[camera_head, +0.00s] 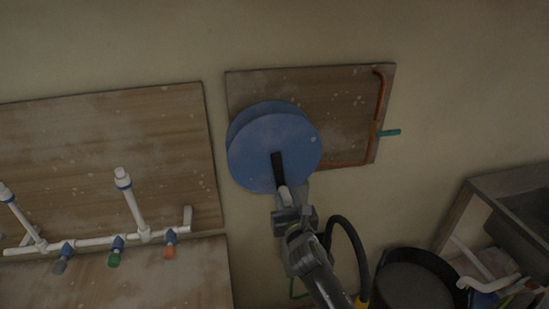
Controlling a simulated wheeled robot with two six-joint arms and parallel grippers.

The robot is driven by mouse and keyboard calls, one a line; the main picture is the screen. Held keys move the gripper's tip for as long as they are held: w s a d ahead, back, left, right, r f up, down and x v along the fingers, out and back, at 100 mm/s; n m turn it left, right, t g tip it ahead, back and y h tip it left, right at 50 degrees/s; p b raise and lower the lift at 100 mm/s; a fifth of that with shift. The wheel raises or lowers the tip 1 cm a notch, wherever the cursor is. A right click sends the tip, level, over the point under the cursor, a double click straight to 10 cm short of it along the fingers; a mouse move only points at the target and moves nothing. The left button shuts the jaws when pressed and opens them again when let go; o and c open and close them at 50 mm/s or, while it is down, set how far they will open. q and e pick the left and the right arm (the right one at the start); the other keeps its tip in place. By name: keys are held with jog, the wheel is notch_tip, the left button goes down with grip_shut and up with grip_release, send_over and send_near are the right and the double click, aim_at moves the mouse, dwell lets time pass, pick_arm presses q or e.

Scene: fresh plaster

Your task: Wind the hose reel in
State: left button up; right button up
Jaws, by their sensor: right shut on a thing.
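The blue hose reel (255,150) is a round drum fixed on a wooden wall board (330,100). My right gripper (283,190) is in front of the reel's lower middle and shut on the reel's dark crank handle (277,163). The gripper's jaws partly hide the handle's lower end. A thin green hose (293,290) shows beside my right arm, mostly hidden behind it. My left gripper is out of view.
A copper pipe with a teal valve lever (390,133) runs along the board's right side. White pipes with coloured valves (115,250) stand on a board at left. A black bucket (412,280) and a grey sink (515,205) are at lower right.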

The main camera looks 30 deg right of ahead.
jog(key=shift+w+a, duration=0.1)
jog(key=shift+a, duration=0.3)
jog(key=a, duration=0.1)
jog(key=a+p, duration=0.1)
jog(key=a, duration=0.1)
jog(key=w+a+r, duration=0.1)
jog(key=shift+a, duration=0.35)
